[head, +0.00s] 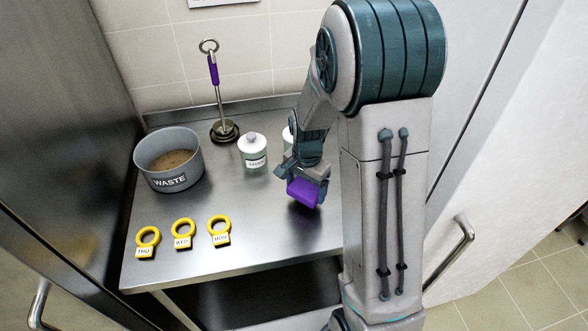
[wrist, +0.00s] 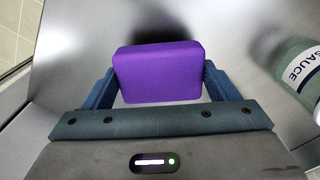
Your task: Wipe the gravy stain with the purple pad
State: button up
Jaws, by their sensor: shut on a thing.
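The purple pad (head: 303,192) is in my gripper (head: 308,180) above the right part of the steel counter. In the wrist view the purple pad (wrist: 158,72) sits between the two blue fingers of my gripper (wrist: 160,85), which is shut on it. A shadow lies on the counter close by the pad. I see no gravy stain in either view; my arm hides part of the counter's right side.
A grey pot marked WASTE (head: 170,182) holds brown stuff at the left. A purple-handled tool (head: 213,75) stands at the back. A white jar (head: 253,150) stands near my gripper; a SAUCE jar (wrist: 297,70) shows at the wrist view's right. Yellow rings (head: 183,228) with day labels line the front left.

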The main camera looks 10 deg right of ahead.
jog(key=shift+w+a+r+p, duration=0.1)
jog(key=shift+r+p, duration=0.15)
jog(key=shift+r, duration=0.2)
jog(key=shift+w+a+r+p, duration=0.1)
jog(key=shift+r+p, duration=0.15)
jog(key=shift+r, duration=0.2)
jog(key=shift+d+r+p, duration=0.1)
jog(key=shift+r+p, duration=0.95)
jog(key=shift+r, duration=0.5)
